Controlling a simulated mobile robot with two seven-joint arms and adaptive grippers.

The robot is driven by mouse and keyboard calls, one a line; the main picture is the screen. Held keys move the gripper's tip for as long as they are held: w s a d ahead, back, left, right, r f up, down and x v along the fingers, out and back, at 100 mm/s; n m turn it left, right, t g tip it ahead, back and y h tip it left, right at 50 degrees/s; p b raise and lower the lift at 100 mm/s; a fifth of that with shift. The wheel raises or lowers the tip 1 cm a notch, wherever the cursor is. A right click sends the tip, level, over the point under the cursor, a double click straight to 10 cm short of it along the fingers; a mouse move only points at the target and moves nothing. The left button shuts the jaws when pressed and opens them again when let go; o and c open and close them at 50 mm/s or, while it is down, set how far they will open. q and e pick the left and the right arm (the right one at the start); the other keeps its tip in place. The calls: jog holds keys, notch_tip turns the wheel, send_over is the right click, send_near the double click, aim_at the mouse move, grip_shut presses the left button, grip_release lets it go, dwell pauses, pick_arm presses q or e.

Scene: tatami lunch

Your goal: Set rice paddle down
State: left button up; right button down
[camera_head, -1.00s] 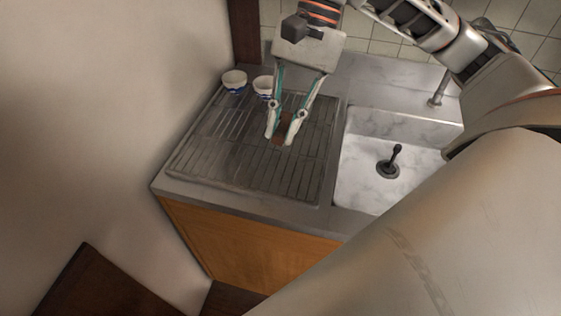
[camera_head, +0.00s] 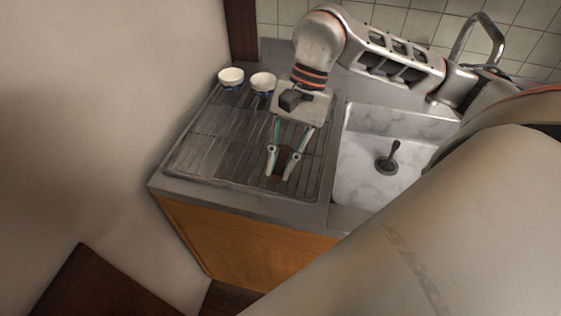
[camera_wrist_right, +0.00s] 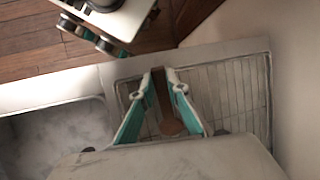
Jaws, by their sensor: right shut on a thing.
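The rice paddle (camera_wrist_right: 165,108) is a brown, flat wooden piece with a rounded end, seen best in the right wrist view. My right gripper (camera_head: 280,176) is shut on it, with the paddle between its two fingertips. In the head view the gripper points down over the front part of the metal drying rack (camera_head: 222,157). The paddle shows there only as a small brown patch (camera_head: 281,166). I cannot tell whether it touches the rack. In the right wrist view, what looks like my left gripper (camera_wrist_right: 100,38) shows at the top left; its jaw state is unclear.
Two white-and-blue cups (camera_head: 231,78) (camera_head: 262,83) stand at the rack's back edge. A marble sink (camera_head: 365,180) with a dark drain plug (camera_head: 390,158) lies to the right, with a metal faucet (camera_head: 478,32) behind. A plain wall (camera_head: 90,120) closes the left side. The rack's left part is bare.

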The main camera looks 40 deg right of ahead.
jog(key=shift+f, duration=0.15)
jog(key=c, duration=2)
grip_release()
jog(key=v, duration=1.2)
